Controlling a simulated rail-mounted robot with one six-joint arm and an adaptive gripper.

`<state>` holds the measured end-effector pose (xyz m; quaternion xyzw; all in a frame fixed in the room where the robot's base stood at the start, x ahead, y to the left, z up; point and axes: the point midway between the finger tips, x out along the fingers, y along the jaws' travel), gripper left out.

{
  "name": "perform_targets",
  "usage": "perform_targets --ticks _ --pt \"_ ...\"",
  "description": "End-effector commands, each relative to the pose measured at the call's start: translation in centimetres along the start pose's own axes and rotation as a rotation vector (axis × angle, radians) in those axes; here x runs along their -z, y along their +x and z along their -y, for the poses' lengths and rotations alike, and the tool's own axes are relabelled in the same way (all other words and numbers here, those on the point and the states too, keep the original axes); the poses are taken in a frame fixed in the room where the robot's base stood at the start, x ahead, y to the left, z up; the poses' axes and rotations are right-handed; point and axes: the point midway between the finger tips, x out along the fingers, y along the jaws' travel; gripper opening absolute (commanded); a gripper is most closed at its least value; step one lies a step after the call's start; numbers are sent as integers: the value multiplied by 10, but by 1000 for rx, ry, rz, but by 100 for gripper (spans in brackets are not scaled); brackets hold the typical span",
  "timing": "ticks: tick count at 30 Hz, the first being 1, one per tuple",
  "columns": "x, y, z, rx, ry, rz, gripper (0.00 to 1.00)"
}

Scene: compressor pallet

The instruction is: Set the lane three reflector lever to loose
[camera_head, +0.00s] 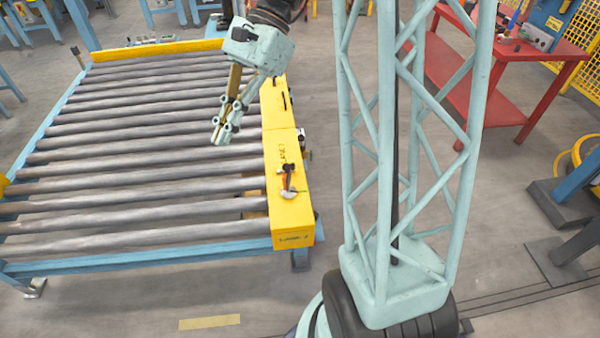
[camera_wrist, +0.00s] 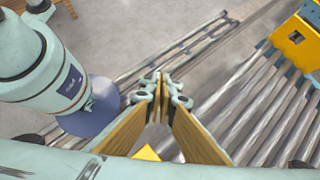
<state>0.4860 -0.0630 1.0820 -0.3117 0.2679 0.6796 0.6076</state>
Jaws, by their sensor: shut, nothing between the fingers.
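A yellow beam (camera_head: 286,213) runs along the right side of the roller conveyor. On its near section sits a lever (camera_head: 288,180) with a dark handle, a silver rounded end and a small orange-red part. Another dark handle or slot (camera_head: 284,100) shows on the far section. Lettering on the beam is too small to read surely, so I cannot tell which lane the lever belongs to. My gripper (camera_head: 221,136) hangs over the rollers, left of the beam and apart from the lever. In the wrist view my gripper (camera_wrist: 163,84) has its fingertips together, empty. No lever is recognisable there.
The roller conveyor (camera_head: 130,150) has bare rollers and a blue frame (camera_head: 140,262). A yellow block (camera_wrist: 297,42) shows at the upper right of the wrist view. A red table (camera_head: 474,85) stands at the back right. Floor is clear in front of the conveyor.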

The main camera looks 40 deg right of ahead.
Motion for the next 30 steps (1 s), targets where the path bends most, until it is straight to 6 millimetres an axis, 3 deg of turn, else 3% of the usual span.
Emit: perform_targets --ticks 30 --pt "97 2 46 100 412 262 0"
